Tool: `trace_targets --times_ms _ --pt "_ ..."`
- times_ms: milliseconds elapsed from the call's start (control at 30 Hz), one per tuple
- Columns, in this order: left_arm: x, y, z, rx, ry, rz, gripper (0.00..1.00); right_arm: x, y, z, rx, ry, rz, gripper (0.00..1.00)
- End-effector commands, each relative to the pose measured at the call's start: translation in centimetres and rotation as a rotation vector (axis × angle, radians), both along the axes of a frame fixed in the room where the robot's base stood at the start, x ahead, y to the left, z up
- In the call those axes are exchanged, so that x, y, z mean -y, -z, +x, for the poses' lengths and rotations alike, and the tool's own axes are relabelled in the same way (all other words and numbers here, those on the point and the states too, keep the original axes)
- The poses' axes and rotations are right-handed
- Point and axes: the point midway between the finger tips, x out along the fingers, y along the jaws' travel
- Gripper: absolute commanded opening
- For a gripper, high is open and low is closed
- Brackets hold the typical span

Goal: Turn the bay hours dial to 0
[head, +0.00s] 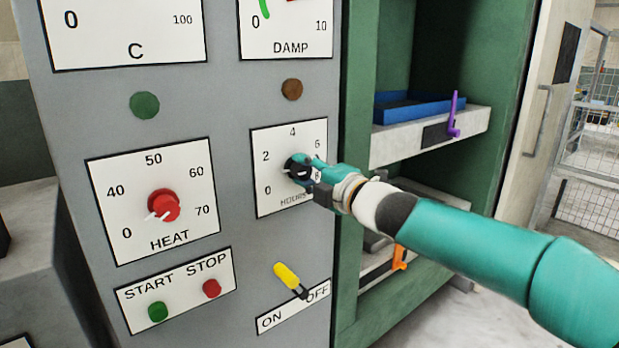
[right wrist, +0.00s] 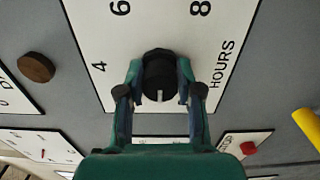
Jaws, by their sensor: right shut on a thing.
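The bay hours dial (head: 296,167) is a black knob on a white plate (head: 262,206) marked 0, 2, 4, 6, 8 and HOURS. My right gripper (head: 303,172) is shut on the dial and hides part of it. In the right wrist view the dial (right wrist: 160,77) sits between the two fingers of the right gripper (right wrist: 158,88). Its white mark points down in that view, which is the plate's left side, around between 0 and 2. The exact reading is hard to tell. My left gripper is not in view.
A red HEAT dial (head: 163,205) is to the left. A yellow ON/OFF lever (head: 289,277) is below the hours plate. Green START (head: 158,311) and red STOP (head: 212,288) buttons are lower left. An open green bay with a shelf (head: 400,148) lies right, behind my arm.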

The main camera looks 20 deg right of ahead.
Motion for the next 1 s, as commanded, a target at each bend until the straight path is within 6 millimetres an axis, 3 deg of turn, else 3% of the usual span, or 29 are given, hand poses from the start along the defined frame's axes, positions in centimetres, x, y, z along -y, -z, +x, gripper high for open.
trace_targets --times_ms 500,1000 --pt "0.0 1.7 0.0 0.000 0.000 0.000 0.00 -0.2 0.4 0.0 0.140 -0.002 -0.405 0.01" --pt "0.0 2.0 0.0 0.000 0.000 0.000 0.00 -0.2 0.6 0.1 0.180 -0.004 -0.531 0.01"
